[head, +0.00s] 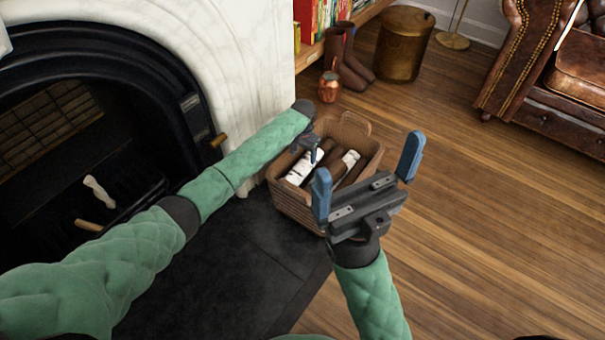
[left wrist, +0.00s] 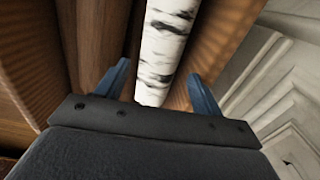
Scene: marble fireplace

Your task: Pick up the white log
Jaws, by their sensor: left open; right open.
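A white birch log with dark marks (head: 297,174) lies among brown logs in a brown wicker basket (head: 290,203). A second white-barked piece (head: 350,159) shows farther right in the basket. My left gripper (head: 312,152) is over the basket, at the left white log. In the left wrist view the white log (left wrist: 165,35) runs between the two blue fingers of the open left gripper (left wrist: 158,75); I cannot tell whether they touch it. My right gripper (head: 367,170) is open and empty, in front of the basket's right side in the head view.
The black fireplace (head: 130,60) with its marble surround (head: 240,60) is at left, beside the dark hearth slab (head: 235,260). Boots (head: 348,62), a copper jug (head: 329,88) and a round bin (head: 402,45) stand behind the basket. The wood floor (head: 490,220) at right is clear.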

